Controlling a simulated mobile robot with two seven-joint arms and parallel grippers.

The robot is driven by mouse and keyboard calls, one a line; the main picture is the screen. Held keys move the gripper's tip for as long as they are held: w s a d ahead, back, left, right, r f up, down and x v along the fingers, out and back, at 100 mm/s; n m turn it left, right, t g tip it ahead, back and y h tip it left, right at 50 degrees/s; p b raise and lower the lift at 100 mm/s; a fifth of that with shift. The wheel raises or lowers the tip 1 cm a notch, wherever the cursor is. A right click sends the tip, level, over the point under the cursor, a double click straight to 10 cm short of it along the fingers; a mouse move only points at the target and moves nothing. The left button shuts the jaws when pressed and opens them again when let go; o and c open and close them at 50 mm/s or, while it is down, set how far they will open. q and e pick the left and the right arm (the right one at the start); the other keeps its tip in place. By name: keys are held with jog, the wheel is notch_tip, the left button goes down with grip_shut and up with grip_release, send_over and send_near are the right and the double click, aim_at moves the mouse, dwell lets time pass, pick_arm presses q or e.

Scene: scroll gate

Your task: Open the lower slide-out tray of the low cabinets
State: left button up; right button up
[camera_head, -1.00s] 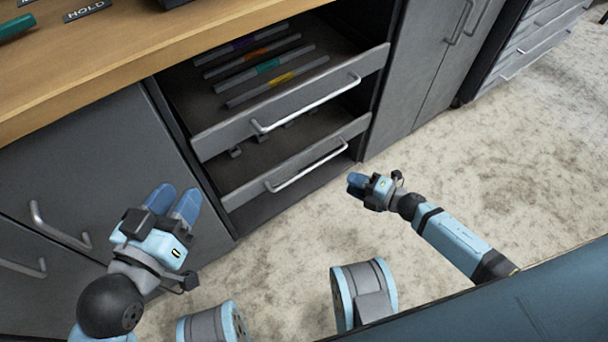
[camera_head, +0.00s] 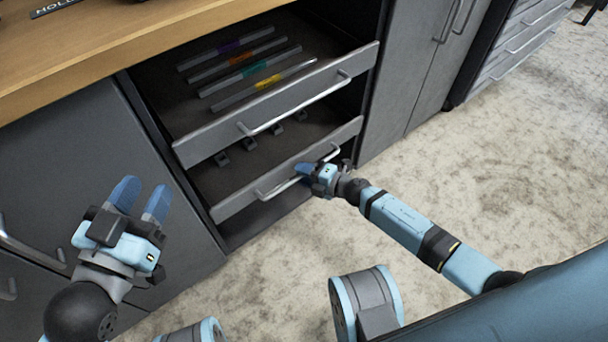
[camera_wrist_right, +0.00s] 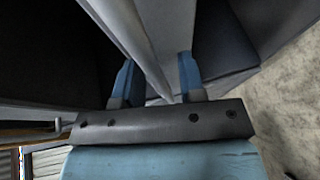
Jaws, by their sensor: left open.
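The lower tray (camera_head: 238,199) has a grey front with a pale bar handle (camera_head: 266,194). It sits below the upper tray (camera_head: 205,147), whose front sticks out further. My left gripper (camera_head: 140,197) is open and empty, in front of the left cabinet door.
The upper tray holds several strips with coloured marks (camera_head: 250,75). A wooden worktop (camera_head: 90,60) lies above. The left door (camera_head: 90,150) and right cabinet (camera_head: 420,70) flank the trays. Pale floor (camera_head: 480,170) is clear at the right.

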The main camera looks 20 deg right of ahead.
pick_arm(q)
jog(key=shift+r, duration=0.15)
pick_arm(e)
grip_shut()
pick_arm(q)
jog(key=shift+a, duration=0.1)
